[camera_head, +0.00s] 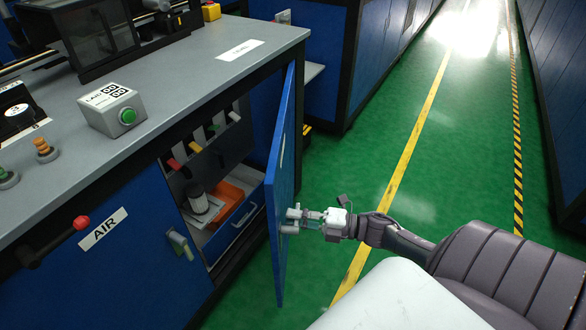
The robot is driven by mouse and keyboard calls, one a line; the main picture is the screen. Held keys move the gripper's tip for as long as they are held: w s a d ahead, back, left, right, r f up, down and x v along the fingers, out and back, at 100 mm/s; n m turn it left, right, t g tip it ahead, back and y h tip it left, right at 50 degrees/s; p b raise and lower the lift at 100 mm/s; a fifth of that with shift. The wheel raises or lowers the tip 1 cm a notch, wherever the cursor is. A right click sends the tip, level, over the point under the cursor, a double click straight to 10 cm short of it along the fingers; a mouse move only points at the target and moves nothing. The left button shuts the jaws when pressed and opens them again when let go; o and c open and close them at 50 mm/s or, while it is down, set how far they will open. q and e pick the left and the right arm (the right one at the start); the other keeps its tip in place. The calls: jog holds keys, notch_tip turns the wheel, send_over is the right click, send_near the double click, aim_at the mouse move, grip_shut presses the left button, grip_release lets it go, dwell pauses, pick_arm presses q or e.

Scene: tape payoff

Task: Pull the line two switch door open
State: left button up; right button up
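The blue switch door (283,170) stands swung out from the cabinet front, seen nearly edge-on. My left gripper is not in view.
The grey worktop (165,85) carries a box with a green button (127,116) and other controls. A red-tipped lever (81,223) sticks out by the AIR label. Green floor with a yellow line (415,140) is clear to the right.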

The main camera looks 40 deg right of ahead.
jog(key=o, duration=0.4)
jog(key=v, duration=1.2)
